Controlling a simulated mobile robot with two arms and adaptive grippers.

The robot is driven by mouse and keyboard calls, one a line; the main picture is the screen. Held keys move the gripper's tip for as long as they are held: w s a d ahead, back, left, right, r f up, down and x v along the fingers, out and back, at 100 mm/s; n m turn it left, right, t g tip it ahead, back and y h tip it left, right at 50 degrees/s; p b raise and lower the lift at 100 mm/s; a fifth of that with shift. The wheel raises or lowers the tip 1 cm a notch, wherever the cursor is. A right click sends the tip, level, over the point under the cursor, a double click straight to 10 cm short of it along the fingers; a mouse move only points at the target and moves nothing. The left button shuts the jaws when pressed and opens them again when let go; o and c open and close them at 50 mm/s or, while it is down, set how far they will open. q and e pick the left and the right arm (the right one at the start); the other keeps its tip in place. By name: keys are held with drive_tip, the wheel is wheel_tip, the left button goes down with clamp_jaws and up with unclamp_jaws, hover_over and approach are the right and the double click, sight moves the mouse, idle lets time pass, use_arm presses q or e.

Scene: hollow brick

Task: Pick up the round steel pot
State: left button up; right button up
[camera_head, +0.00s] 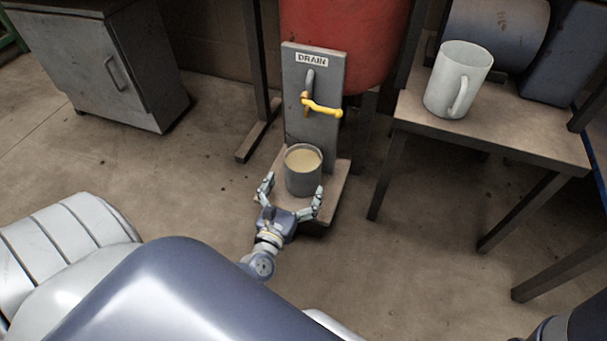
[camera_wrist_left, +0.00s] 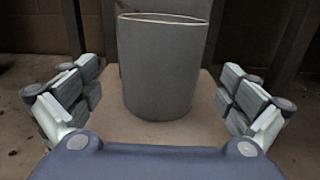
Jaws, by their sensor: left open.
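The round steel pot (camera_head: 303,178) is a grey cylinder standing upright on a small base under the drain tap. A pale tan content shows inside its rim in the head view. My left gripper (camera_head: 291,199) is open in front of the pot, with one finger to each side of its near, lower part. In the left wrist view the pot (camera_wrist_left: 163,70) is centred ahead, between and beyond the open fingers of the gripper (camera_wrist_left: 160,100). Gaps show on both sides, so the fingers appear apart from it. My right gripper is not in view.
A grey board (camera_head: 313,125) marked DRAIN stands behind the pot, with a yellow-handled tap (camera_head: 322,107) above it. A red tank (camera_head: 345,40) is behind. A table (camera_head: 500,135) with a white pitcher (camera_head: 457,80) stands right. A grey cabinet (camera_head: 85,65) stands left. Floor between is clear.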

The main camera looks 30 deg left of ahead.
sight(308, 157)
use_arm(q)
drive_tip(key=shift+w+a+b, duration=0.15)
drive_tip(key=shift+w+b, duration=0.2)
drive_tip(key=shift+w, duration=0.3)
drive_tip(key=b+x, duration=0.1)
drive_tip(key=x, duration=0.2)
drive_tip(key=shift+w+b, duration=0.35)
drive_tip(key=shift+w+a+r, duration=0.1)
drive_tip(key=shift+w+a, duration=0.05)
drive_tip(key=shift+w, duration=0.25)
drive_tip(key=shift+c, duration=0.2)
drive_tip(key=c, duration=1.4)
drive_tip(key=shift+r, duration=0.15)
drive_tip(key=shift+c, duration=0.5)
